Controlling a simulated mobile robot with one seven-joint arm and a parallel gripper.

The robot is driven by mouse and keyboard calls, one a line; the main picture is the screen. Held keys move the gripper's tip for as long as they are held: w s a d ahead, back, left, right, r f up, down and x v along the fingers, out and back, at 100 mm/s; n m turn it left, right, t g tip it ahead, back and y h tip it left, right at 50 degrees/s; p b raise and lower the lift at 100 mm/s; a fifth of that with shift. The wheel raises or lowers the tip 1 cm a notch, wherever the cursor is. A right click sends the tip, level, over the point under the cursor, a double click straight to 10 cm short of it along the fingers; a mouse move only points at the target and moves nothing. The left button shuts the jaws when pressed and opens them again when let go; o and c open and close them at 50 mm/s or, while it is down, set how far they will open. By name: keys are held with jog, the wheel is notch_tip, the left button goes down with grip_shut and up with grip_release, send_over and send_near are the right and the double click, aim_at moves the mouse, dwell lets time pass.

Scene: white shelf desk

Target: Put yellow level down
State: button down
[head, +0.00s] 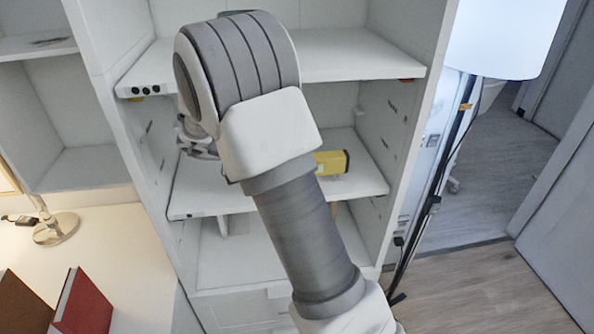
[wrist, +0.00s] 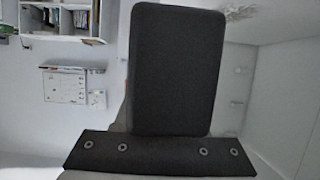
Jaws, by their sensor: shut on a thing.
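The yellow level (head: 332,162) shows in the head view just right of my forearm, at the middle shelf board. Only one end of it is visible; the rest is hidden behind my arm. I cannot tell whether it touches the board. My gripper (head: 197,138) is partly visible left of my arm, in front of the shelf unit. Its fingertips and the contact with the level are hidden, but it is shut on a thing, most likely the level. Dark parts fill the middle of the wrist view, and the level cannot be made out there.
The white shelf unit (head: 310,55) has side walls close around my arm. The middle board (head: 358,185) has bare room at its right front. Red and brown books (head: 85,303) and a lamp base (head: 57,229) stand on the desk at left. A lampshade (head: 505,38) is at upper right.

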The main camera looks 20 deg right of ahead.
jog(key=w+f, duration=0.1)
jog(key=w+d+f, duration=0.1)
jog(key=w, duration=0.2)
jog(key=shift+w+d+f, duration=0.2)
jog(key=shift+d+f, duration=0.1)
jog(key=shift+f, duration=0.1)
notch_tip(320, 180, down, 4)
jog(key=shift+f+b, duration=0.1)
jog(key=shift+b, duration=0.35)
jog(key=c, duration=0.5)
grip_release()
